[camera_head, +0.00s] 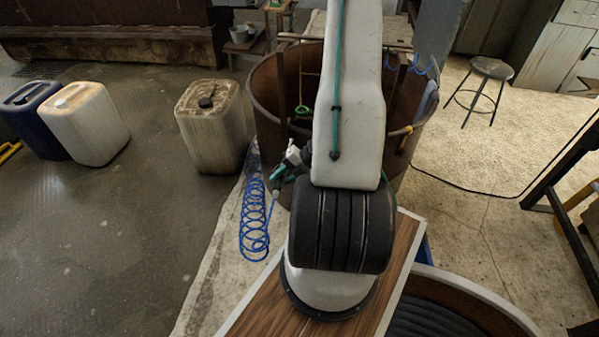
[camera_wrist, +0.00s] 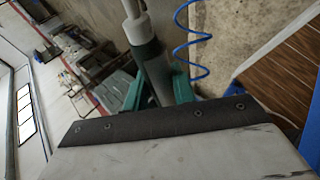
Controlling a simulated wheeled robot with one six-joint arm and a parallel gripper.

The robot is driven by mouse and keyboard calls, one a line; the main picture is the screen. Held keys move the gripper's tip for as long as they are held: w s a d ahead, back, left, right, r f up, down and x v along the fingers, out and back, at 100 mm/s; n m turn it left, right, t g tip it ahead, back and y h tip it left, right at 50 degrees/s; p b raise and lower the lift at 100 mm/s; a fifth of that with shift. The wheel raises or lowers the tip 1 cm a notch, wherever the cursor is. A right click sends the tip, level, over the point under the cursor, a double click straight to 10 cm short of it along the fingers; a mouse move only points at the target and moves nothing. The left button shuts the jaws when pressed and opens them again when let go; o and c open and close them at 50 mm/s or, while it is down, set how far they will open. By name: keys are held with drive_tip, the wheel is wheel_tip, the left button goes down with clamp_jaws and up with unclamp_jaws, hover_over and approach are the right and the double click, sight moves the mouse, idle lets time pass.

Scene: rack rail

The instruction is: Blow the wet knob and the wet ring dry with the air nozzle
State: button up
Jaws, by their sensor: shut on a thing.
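My gripper (camera_wrist: 156,90), with teal fingers, is shut on the air nozzle (camera_wrist: 156,68), a grey cylinder with a teal band and pale upper parts. In the head view my gripper (camera_head: 281,176) shows left of my arm, at the near left rim of a big brown tub, with the air nozzle's pale body (camera_head: 293,153) beside it. A green ring-shaped thing (camera_head: 303,111) hangs inside the tub, apart from the nozzle; I cannot tell whether it is the wet ring. I cannot make out the knob; my arm hides part of the tub.
A blue coiled hose (camera_head: 255,222) hangs left of my gripper; it also shows in the wrist view (camera_wrist: 188,45). The brown tub (camera_head: 268,100) has a rail across its top. Canisters (camera_head: 211,128) stand at left. A stool (camera_head: 491,70) stands at right, with open floor before it.

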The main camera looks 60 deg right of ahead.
drive_tip(key=shift+w+d, duration=0.35)
drive_tip(key=shift+d, duration=0.65)
drive_tip(key=shift+w+d, duration=0.3)
drive_tip(key=shift+d, duration=0.65)
drive_tip(key=shift+w+d, duration=0.35)
drive_tip(key=shift+d, duration=0.65)
drive_tip(key=shift+c, duration=0.7)
drive_tip(key=shift+o, duration=0.7)
